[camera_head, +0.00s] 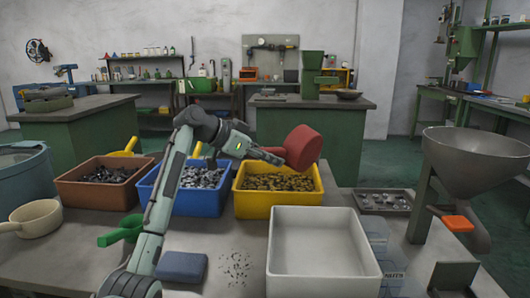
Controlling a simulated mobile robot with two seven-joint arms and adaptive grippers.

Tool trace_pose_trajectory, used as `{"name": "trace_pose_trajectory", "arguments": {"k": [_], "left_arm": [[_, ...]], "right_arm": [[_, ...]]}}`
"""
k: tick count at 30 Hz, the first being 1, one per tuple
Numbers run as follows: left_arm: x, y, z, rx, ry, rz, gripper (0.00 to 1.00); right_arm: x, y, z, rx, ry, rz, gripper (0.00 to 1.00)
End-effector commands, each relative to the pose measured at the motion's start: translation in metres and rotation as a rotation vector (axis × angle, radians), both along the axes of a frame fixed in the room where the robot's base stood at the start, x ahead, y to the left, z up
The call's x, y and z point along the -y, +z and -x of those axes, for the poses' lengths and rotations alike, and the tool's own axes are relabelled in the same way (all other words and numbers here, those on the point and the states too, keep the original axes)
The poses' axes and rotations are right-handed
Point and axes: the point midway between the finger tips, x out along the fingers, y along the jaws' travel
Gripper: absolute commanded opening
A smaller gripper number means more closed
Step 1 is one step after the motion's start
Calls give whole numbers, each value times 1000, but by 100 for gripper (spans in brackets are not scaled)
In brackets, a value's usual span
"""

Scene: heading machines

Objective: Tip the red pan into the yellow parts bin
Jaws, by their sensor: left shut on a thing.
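The red pan (303,147) is tilted steeply in the air, above the right part of the yellow parts bin (277,206). Its outer side faces me and its inside is hidden. My left gripper (270,156) is shut on the pan at its left side, where the handle would be; the grip itself is small and hard to make out. The yellow bin stands on the table and holds many small brass-coloured parts. No parts are visible falling from the pan. My right gripper is not in view.
A blue bin (186,206) and a brown bin (100,201) stand left of the yellow one. An empty white bin (320,282) is in front. A metal hopper (474,160) stands right. A blue block (181,266), green scoop (124,231) and cream pan (37,219) lie left.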

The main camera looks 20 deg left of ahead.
Motion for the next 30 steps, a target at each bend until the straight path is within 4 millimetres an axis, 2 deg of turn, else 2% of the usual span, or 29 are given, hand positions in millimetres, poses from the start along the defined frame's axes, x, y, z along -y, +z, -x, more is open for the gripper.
{"name": "trace_pose_trajectory", "arguments": {"k": [4,7,12,20,21,25,30], "left_arm": [[4,0,1,21,-8,-40,0],[10,5,3,69,-11,-147,0],[23,12,9,201,-10,-459,0],[32,8,14,390,-9,-910,0],[32,16,13,413,-6,-958,0],[34,26,14,460,-4,-1071,0],[34,30,14,482,-4,-1128,0]], "right_arm": [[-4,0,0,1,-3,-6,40],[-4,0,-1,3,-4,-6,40],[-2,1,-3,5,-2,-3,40],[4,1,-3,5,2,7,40],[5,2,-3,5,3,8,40],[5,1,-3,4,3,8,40],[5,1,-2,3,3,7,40]]}}
